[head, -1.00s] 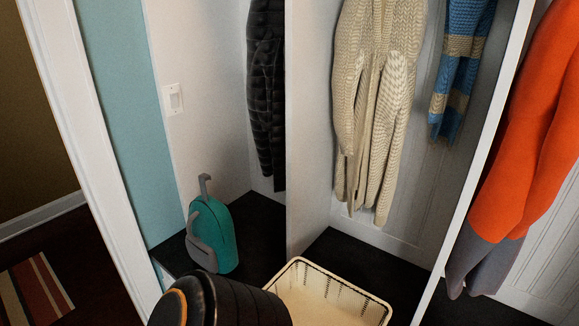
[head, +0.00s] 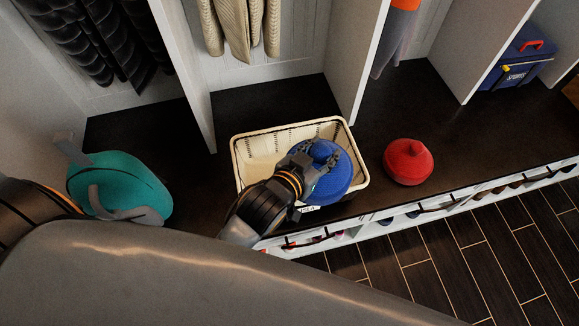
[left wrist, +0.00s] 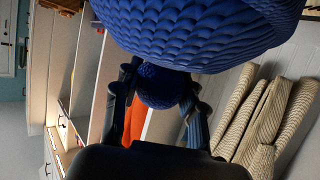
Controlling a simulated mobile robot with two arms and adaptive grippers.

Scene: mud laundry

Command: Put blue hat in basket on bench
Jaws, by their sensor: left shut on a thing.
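The blue knit hat (head: 335,181) is in my left gripper (head: 318,158), at the right part of the cream basket (head: 243,168). The basket stands on the dark bench (head: 290,102). The hat overlaps the basket's opening and front rim; I cannot tell whether it touches the basket floor. In the left wrist view the hat's body (left wrist: 200,25) fills the top, and its pompom (left wrist: 160,86) sits between the fingers of my left gripper (left wrist: 160,95). My right gripper is not in view.
A red hat (head: 408,161) lies on the bench right of the basket. A teal backpack (head: 118,186) stands to the left. White dividers (head: 362,62) split the bench bays. A blue box (head: 518,60) is at the far right. Shoes fill the shelf below.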

